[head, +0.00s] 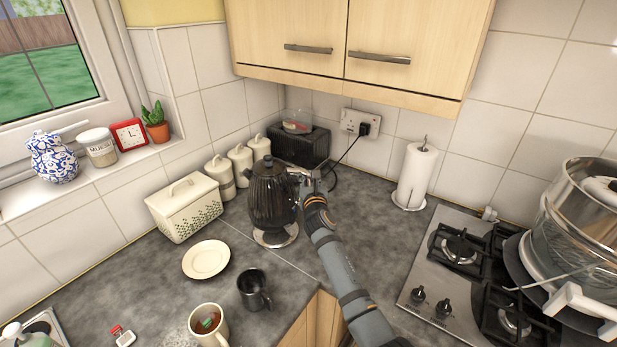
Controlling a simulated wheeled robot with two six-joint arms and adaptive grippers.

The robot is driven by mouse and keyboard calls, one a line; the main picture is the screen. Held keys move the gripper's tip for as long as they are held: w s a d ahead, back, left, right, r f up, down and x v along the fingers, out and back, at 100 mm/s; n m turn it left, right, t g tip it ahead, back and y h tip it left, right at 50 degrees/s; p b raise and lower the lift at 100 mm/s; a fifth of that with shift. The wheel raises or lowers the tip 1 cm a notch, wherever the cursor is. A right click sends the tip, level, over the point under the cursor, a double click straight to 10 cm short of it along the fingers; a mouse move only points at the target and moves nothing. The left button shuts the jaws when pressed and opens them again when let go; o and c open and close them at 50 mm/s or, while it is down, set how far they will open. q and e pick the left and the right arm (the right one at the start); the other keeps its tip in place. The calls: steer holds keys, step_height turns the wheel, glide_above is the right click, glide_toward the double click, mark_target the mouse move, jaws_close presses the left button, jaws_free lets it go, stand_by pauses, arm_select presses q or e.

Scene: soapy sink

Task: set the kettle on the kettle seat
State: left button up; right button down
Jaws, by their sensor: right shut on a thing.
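The dark ribbed kettle (271,198) is upright in the back corner of the counter. The kettle seat (277,238), a round pale metal disc, shows directly beneath it, with its front rim visible. I cannot tell whether the kettle's bottom touches the seat or hangs just above it. My right gripper (308,181) is shut on the kettle at its right side, where the handle is; the fingers partly hide the handle. My left gripper is not in view.
A cream bread bin (185,208) and several canisters (241,164) stand left of the kettle. A black toaster (301,146) is behind it. A plate (206,259), dark mug (253,289) and tea mug (208,325) are in front. The hob (445,290) is at right.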

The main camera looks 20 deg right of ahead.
steer(key=shift+f+b, duration=1.15)
steer(key=shift+f, duration=0.65)
steer(key=shift+s+p, duration=0.1)
steer(key=shift+p, duration=0.25)
stand_by(0.9)
steer(key=shift+f+b, duration=1)
steer(key=shift+f, duration=0.15)
stand_by(0.8)
steer(key=c, duration=1.1)
jaws_free()
steer(key=shift+s, duration=0.1)
steer(key=shift+f, duration=0.35)
steer(key=v, duration=1.2)
steer(key=shift+r, duration=0.2)
